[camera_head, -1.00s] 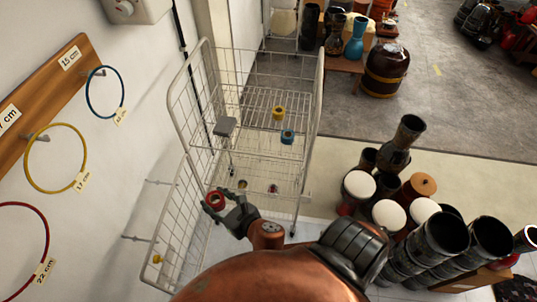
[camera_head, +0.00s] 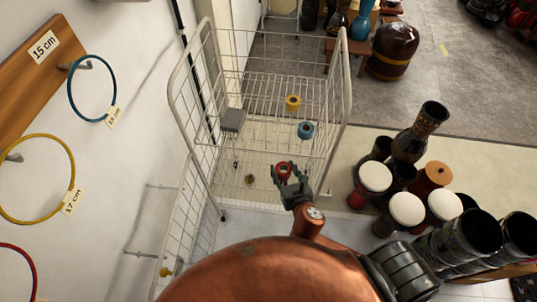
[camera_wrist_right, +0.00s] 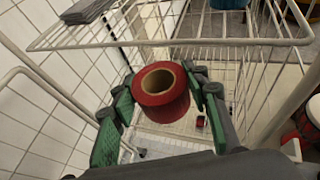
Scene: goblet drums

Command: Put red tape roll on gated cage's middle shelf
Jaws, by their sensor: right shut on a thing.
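The red tape roll (camera_head: 284,171) is in my right gripper (camera_head: 290,178), at the front of the white wire cage (camera_head: 341,98). In the right wrist view the roll (camera_wrist_right: 163,106) sits upright between the green finger pads of my right gripper (camera_wrist_right: 165,90), its hole facing up. The front rail of a wire shelf (camera_wrist_right: 170,43) runs just beyond the roll. The cage's wire gate (camera_head: 188,235) stands open at the left. My left gripper is out of view.
A grey block (camera_head: 233,119) is at the shelf's left side. Bare wire shows between it and the rolls. Several goblet drums (camera_head: 407,208) stand right of the cage. Hoops (camera_head: 91,88) hang on the left wall.

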